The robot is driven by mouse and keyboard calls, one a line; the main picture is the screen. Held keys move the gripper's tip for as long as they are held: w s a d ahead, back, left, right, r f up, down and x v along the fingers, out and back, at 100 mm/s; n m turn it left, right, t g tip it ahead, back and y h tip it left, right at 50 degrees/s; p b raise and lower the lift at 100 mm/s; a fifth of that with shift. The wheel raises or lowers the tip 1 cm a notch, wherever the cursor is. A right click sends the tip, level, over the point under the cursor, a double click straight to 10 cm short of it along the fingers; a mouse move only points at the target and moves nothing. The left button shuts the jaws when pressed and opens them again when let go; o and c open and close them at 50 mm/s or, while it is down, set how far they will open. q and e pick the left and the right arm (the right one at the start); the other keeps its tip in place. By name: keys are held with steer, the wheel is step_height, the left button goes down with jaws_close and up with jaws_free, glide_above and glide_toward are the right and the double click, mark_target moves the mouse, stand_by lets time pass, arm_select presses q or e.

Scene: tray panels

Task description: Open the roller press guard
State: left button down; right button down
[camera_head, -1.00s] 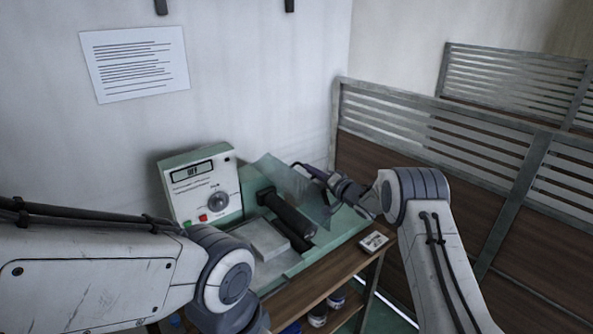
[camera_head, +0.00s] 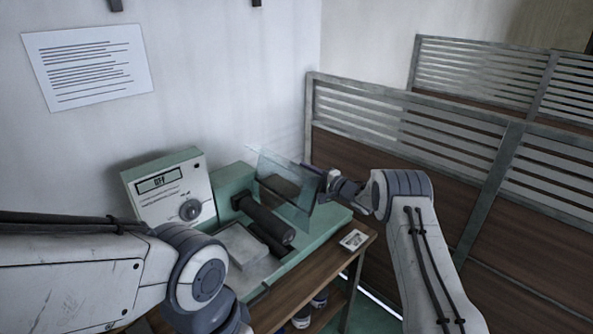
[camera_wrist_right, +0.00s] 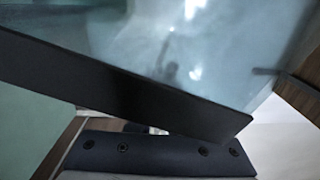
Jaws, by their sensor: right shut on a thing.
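The roller press (camera_head: 232,196) is a pale green machine with a dark roller (camera_head: 264,219) on a wooden bench. Its clear guard (camera_head: 287,182) stands raised and tilted above the roller. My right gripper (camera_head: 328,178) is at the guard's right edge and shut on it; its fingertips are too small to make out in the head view. In the right wrist view, a dark bar (camera_wrist_right: 130,90) crosses in front of the clear panel (camera_wrist_right: 200,45), close to the gripper. My left arm enters from the left, and its gripper is out of the picture.
A control box (camera_head: 168,190) with a display reading OFF and a dial stands left of the roller. A small card (camera_head: 354,240) lies at the bench's right corner. A slatted partition (camera_head: 420,160) rises behind my right arm. Jars (camera_head: 302,316) stand on the lower shelf.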

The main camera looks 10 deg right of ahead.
steer(key=shift+f, duration=0.35)
steer(key=c, duration=0.9)
jaws_free()
steer(key=shift+w, duration=0.1)
steer(key=shift+r, duration=0.1)
steer(key=shift+d, duration=0.1)
steer(key=b+v, duration=0.2)
steer(key=v, duration=0.8)
steer(key=shift+s+d+b, duration=0.1)
steer(key=shift+s+b, duration=0.1)
steer(key=shift+b, duration=0.15)
steer(key=shift+s+d, duration=0.1)
steer(key=shift+s, duration=0.05)
steer(key=shift+p+v, duration=2.05)
steer(key=shift+v, duration=3.8)
